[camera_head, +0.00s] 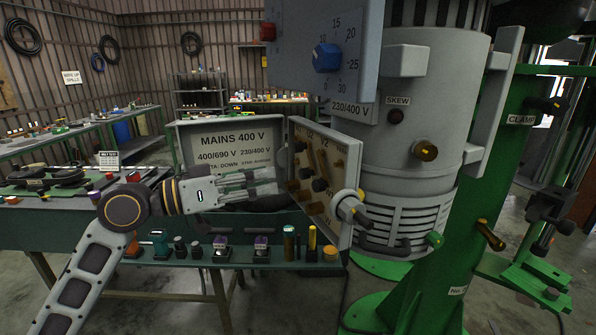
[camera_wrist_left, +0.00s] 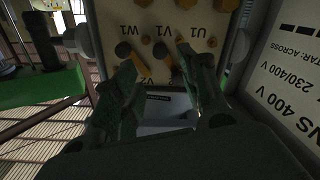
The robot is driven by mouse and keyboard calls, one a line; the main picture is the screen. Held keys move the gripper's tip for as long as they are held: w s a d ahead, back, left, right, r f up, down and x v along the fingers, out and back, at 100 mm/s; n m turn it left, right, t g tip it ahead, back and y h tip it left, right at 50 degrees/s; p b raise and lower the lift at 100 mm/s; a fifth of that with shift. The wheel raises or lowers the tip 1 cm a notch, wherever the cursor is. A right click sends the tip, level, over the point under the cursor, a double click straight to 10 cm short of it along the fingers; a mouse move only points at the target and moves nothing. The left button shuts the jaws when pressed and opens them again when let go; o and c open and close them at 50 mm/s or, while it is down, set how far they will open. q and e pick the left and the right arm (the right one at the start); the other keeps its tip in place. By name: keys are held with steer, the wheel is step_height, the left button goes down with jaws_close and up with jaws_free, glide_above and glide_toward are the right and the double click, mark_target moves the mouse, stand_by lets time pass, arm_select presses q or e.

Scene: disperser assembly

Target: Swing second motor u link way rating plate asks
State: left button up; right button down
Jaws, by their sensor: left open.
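The terminal board (camera_head: 316,165) is a pale upright panel on the motor (camera_head: 408,130), with brass studs and dark knobs. Its letters U1, V1 and W1 read upside down in the left wrist view, where the board (camera_wrist_left: 205,14) fills the top. The 230/400 V plate (camera_head: 352,110) is on the motor. My right gripper is not seen.
A dial panel with a blue knob (camera_head: 327,58) hangs above the board. The bench (camera_head: 170,272) carries a row of small tools and bottles along its front edge. A green column (camera_head: 447,240) stands at the right, with a green stand (camera_head: 540,275) beyond.

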mark_target(300, 173)
arm_select(q)
steer(key=p+x, duration=0.1)
steer(key=x, duration=0.5)
steer(key=shift+d+r, duration=0.1)
steer(key=shift+w+d+p, duration=0.3)
steer(key=shift+w+d, duration=0.05)
steer(key=shift+d, duration=0.25)
steer(key=shift+w+d, duration=0.2)
steer(key=shift+d, duration=0.25)
steer(key=c, duration=0.7)
steer(key=shift+c, duration=1.2)
jaws_close()
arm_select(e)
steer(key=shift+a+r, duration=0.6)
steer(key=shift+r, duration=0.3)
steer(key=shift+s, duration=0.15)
